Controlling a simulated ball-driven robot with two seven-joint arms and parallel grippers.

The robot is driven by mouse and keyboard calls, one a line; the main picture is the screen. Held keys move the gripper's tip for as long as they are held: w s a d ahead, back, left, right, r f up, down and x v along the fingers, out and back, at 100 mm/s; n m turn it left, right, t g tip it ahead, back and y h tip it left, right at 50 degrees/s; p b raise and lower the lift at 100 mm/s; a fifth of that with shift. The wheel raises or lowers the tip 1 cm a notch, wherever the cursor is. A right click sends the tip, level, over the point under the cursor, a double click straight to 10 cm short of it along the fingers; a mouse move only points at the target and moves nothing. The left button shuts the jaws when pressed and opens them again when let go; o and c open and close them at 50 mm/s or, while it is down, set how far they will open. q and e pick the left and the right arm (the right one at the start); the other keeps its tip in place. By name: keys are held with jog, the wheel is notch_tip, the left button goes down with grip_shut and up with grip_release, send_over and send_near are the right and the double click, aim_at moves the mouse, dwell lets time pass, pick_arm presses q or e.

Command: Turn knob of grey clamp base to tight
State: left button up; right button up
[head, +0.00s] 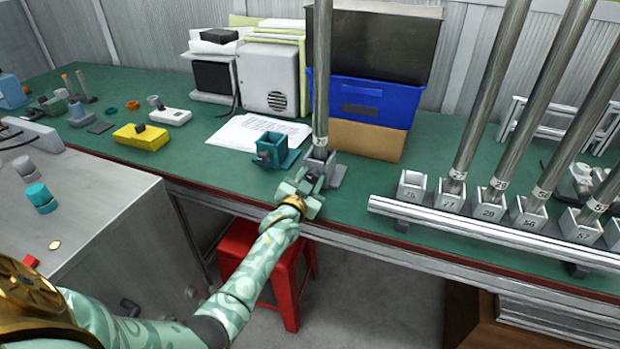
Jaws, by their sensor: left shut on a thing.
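The grey clamp base (337,174) stands near the front edge of the green workbench. A tall metal pole (321,80) stands upright in its socket. My left gripper (308,183) reaches up from the front and is shut at the front-left side of this base, on its knob. The fingers hide the knob, so its turn cannot be seen. A teal clamp base (270,150) stands just behind and to the left, with an empty-looking square socket. My right gripper is not in view.
A row of numbered grey sockets (412,187), several holding poles, stands at the right behind a metal rail (480,230). A blue bin (358,102) stands behind the pole. A yellow block (140,137) lies left. A red stool (288,283) stands below the bench.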

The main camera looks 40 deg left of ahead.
pick_arm(q)
jog(key=shift+f+m, duration=0.1)
jog(key=shift+m, duration=0.2)
jog(key=o, duration=1)
jog(key=shift+s, duration=0.1)
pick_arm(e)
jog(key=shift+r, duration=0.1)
pick_arm(q)
jog(key=shift+s+d, duration=0.1)
jog(key=shift+s, duration=0.15)
jog(key=p+v, duration=0.6)
jog(key=v, duration=0.9)
jog(key=shift+s, duration=0.4)
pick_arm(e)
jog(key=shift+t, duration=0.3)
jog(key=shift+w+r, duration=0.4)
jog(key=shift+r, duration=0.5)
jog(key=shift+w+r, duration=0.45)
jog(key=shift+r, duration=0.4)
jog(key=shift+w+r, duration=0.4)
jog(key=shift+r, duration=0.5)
